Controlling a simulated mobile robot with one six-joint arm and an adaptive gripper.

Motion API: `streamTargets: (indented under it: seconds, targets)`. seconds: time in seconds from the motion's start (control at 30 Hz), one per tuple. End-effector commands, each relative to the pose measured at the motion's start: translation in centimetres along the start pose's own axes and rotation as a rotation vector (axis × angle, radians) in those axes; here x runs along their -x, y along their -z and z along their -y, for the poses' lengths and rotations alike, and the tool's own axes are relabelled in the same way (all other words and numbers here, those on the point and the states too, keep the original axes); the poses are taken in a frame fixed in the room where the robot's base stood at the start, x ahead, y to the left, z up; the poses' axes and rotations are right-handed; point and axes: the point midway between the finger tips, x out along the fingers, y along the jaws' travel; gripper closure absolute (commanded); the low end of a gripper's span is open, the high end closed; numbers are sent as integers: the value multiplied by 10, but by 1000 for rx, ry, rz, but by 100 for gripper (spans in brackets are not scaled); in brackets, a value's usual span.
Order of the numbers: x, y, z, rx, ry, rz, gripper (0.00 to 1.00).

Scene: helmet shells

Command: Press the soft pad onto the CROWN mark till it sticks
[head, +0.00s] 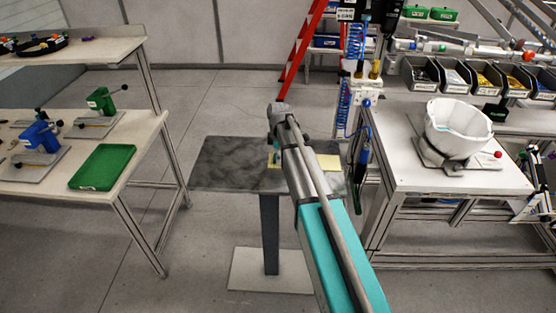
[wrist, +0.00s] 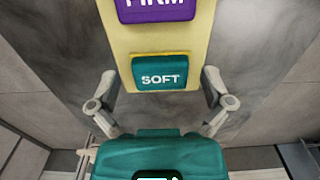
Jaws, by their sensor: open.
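The soft pad (wrist: 160,73) is a teal block lettered SOFT, lying on a yellow board (wrist: 115,50) in the wrist view. My gripper (wrist: 159,78) is open, with one finger to the left and one to the right of the pad in the picture. I see no finger closed on it. In the head view my forearm hides most of the gripper and pad, and part of the yellow board (head: 328,162) shows. A white helmet shell (head: 450,133) sits open side up in a fixture on the right bench. I cannot make out a CROWN mark on it.
A purple FIRM pad (wrist: 155,8) lies on the same board, beyond the soft pad. The board rests on a grey pedestal table (head: 225,165). Grey parts bins (head: 455,78) line the right bench (head: 400,150). A green tray (head: 103,166) lies on the left bench.

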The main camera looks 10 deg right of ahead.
Motion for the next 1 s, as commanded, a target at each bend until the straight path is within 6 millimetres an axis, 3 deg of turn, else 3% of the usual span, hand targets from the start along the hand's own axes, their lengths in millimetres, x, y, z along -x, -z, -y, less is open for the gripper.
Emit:
streamTargets:
  seconds: [0.27, 0.53, 1.0]
  targets:
    - [0, 0, 0, 0, 0, 0, 0]
    - [0, 0, 0, 0, 0, 0, 48]
    - [1, 0, 0, 0, 0, 0, 49]
